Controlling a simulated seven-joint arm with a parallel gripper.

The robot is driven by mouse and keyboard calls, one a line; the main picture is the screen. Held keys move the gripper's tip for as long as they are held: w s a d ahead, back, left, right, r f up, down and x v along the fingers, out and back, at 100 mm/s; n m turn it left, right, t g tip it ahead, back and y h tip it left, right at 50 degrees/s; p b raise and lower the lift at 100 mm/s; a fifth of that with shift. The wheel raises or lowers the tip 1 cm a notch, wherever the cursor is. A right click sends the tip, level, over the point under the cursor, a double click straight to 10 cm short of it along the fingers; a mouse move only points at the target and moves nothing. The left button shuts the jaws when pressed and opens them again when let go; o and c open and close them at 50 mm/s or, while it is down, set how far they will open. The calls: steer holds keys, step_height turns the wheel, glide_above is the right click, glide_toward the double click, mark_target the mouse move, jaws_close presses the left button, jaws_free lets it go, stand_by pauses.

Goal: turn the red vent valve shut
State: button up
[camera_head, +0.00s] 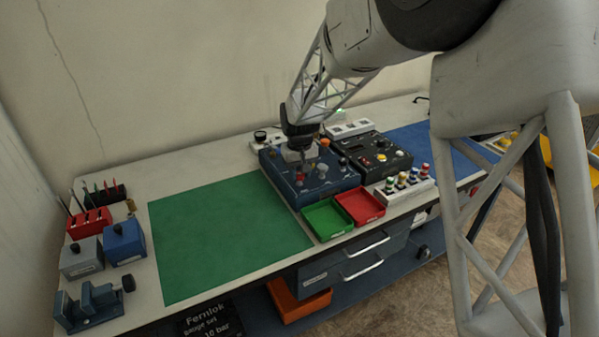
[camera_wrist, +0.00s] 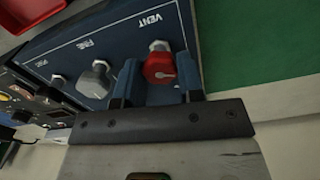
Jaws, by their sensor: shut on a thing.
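The red vent valve (camera_wrist: 158,66) is a red knob with a pale mark on its face, on the blue trainer panel (camera_wrist: 118,40) beside the label VENT. My gripper (camera_wrist: 160,80) has its two blue fingers on either side of the knob and is shut on it. In the head view my gripper (camera_head: 299,158) reaches down to the left part of the blue panel box (camera_head: 335,187). There the valve is mostly hidden, with only a bit of red below the gripper. The knob's exact angle is hard to tell.
A grey knob (camera_wrist: 95,78) marked FINE is next to the valve. A black instrument box (camera_head: 385,150) stands right of the panel. Green (camera_head: 325,220) and red (camera_head: 361,206) trays lie in front. A green mat (camera_head: 220,240) to the left is clear.

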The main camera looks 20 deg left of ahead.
mark_target(299, 174)
steer(key=m, duration=0.6)
steer(key=shift+m, duration=0.3)
steer(key=m, duration=0.6)
steer(key=shift+m, duration=0.4)
steer(key=o, duration=0.9)
steer(key=shift+r, duration=3.95)
